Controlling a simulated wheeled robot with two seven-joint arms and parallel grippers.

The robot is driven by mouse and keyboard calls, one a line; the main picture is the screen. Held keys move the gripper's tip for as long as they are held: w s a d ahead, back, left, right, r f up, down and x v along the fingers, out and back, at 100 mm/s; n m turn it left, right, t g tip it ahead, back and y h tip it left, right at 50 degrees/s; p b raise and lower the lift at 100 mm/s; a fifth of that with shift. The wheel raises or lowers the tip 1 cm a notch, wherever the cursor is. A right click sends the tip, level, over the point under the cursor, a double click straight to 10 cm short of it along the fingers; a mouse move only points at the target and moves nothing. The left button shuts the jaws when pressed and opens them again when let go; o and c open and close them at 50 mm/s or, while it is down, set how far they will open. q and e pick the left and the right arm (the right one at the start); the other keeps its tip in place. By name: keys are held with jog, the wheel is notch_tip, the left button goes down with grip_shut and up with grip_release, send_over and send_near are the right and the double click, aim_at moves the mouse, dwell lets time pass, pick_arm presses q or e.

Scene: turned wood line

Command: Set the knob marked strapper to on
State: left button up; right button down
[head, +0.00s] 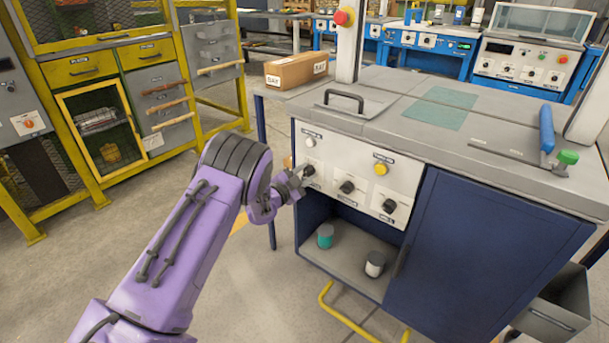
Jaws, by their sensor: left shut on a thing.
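My left gripper (299,180) reaches in from the left to the white control panel (330,152) on the front of the grey-topped bench. It is shut on the leftmost black knob (309,170) of the lower row. Part of that knob is hidden by the fingers, and its setting cannot be made out. A middle black knob (347,187) and a right black knob (389,206) sit farther along the row. The small labels are too blurred to tell which knob is marked strapper. My right gripper is not in view.
A white button (310,142) and a yellow button (380,169) sit above the knobs. Below, an open shelf holds a teal can (325,235) and a white can (375,263). A cardboard box (296,71) stands behind. The floor left of the bench is clear.

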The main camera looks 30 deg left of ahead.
pick_arm(q)
jog(key=o, duration=1)
jog(key=shift+a, duration=0.1)
jog(key=shift+o, duration=0.2)
jog(key=s+p, duration=0.1)
jog(key=s, duration=0.9)
jog(key=shift+s+a, duration=0.3)
jog(key=shift+a, duration=0.1)
